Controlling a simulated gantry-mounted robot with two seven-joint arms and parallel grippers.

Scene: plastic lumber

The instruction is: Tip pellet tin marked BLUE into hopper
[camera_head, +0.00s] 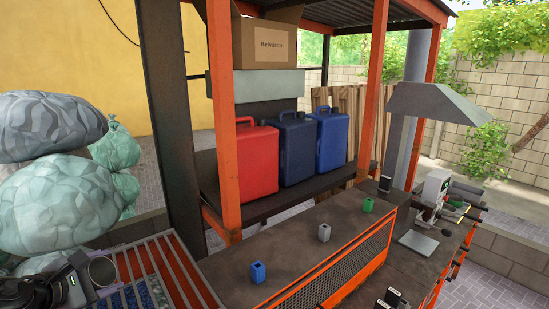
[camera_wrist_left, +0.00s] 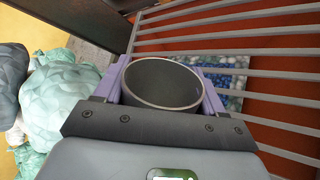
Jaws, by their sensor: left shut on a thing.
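My left gripper (camera_head: 88,273) is at the lower left of the head view, shut on a grey round tin (camera_head: 103,271). In the left wrist view the tin (camera_wrist_left: 162,84) sits between the two purple fingers, its open mouth toward the camera. I see no pellets in the visible part of its inside. No marking on the tin can be read, and I cannot tell its exact tilt. The tin is over or close beside the barred hopper (camera_head: 180,264), whose grey bars (camera_wrist_left: 215,42) also show in the left wrist view. Blue and pale pellets (camera_wrist_left: 222,82) show beneath the bars. My right gripper is not in view.
Behind stand a red jerrycan (camera_head: 257,160) and two blue ones. An orange post (camera_head: 223,120) rises beside the hopper. Filled sacks (camera_head: 65,205) are at the left.

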